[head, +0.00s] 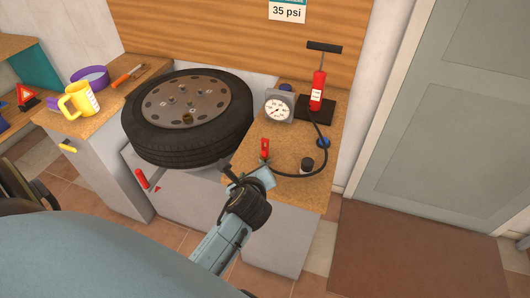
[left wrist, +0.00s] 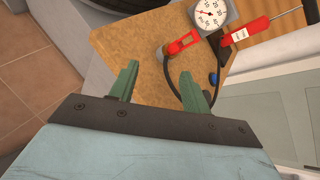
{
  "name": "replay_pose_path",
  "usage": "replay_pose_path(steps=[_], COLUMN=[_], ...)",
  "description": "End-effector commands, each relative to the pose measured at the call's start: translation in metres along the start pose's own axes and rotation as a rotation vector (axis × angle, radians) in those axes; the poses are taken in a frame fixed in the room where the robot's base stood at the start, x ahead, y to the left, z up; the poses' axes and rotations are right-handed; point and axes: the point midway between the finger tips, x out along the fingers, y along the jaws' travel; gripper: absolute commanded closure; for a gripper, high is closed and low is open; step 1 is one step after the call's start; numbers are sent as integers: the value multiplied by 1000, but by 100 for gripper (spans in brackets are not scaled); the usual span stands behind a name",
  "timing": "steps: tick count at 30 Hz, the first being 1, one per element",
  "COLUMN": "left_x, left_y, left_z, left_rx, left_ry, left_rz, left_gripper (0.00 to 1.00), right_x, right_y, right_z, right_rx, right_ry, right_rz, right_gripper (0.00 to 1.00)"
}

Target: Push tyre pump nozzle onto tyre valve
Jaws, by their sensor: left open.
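The red pump nozzle (head: 265,148) stands on the cork-topped bench to the right of the tyre, with a black hose running from its base. It also shows in the left wrist view (left wrist: 182,43), beyond the fingers. The tyre (head: 188,152) lies flat with its grey wheel disc up. A small brownish fitting (head: 187,119) on the disc's near side may be the valve; I cannot tell. My left gripper (head: 245,170) is at the bench's front edge, short of the nozzle. Its green fingers (left wrist: 160,70) are open and empty. My right gripper is not in view.
The red hand pump (head: 318,90) and round gauge (head: 278,108) stand behind the nozzle. A yellow jug (head: 79,100) and an orange-handled tool (head: 127,75) are left of the tyre.

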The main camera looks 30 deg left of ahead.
Motion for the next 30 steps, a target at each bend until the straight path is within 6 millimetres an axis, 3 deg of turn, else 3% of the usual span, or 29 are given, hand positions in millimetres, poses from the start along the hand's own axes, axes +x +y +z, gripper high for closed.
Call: replay_pose_path(steps=[3, 9, 14, 21, 30], left_x=[12, 21, 40, 85, 110], left_y=[-20, -38, -42, -45, -47], left_z=[5, 10, 12, 16, 18], left_rx=[267, 518, 557, 552, 551], left_ry=[-69, -135, -147, -144, -143], left_rz=[-37, -60, -62, -62, -62], left_gripper=[52, 52, 52, 52, 52], right_x=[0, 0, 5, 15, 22], right_y=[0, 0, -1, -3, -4], right_z=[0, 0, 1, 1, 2], right_rx=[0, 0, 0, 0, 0], right_ry=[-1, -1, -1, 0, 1], right_rz=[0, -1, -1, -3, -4], right_gripper=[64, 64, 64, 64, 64])
